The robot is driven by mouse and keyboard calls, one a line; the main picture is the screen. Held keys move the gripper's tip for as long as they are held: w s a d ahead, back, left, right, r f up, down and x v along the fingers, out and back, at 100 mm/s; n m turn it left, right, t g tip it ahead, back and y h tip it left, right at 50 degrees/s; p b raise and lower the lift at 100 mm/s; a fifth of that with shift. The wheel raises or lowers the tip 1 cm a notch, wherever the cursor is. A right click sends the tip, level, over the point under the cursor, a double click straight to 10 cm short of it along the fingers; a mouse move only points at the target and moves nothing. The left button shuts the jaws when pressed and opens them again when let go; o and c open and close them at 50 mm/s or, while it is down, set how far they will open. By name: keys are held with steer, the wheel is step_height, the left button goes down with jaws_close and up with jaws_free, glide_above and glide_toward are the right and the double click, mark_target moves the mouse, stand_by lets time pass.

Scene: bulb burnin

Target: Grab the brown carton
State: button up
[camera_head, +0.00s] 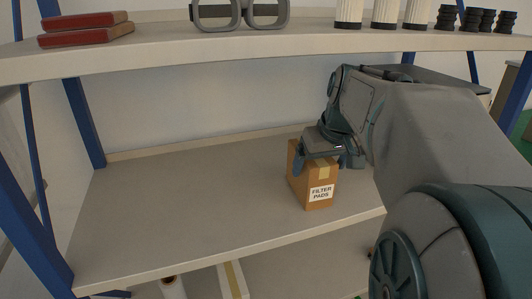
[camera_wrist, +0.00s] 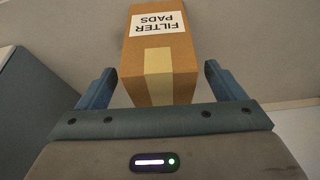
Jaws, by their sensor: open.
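The brown carton (camera_head: 318,190) stands upright on the middle shelf, with a white label reading "FILTER PADS" and a strip of tape. In the wrist view the carton (camera_wrist: 160,58) sits between the two blue fingers of my gripper (camera_wrist: 157,85). The fingers are apart, with a visible gap on each side of the carton. In the head view my gripper (camera_head: 328,163) is at the carton's top, and my arm reaches in from the right. Part of the carton's top is hidden behind my gripper.
The middle shelf (camera_head: 190,200) is bare to the left of the carton. The upper shelf (camera_head: 250,48) above holds red books (camera_head: 88,30), grey framed items (camera_head: 240,14), white cylinders (camera_head: 383,14) and black ribbed parts (camera_head: 480,19). Blue posts (camera_head: 84,122) stand at the sides.

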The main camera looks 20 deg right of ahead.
steer(key=w, duration=0.2)
steer(key=w+f, duration=0.1)
steer(key=w, duration=0.2)
steer(key=shift+d+f, duration=0.1)
steer(key=shift+f, duration=0.25)
stand_by(0.4)
steer(key=c, duration=1.2)
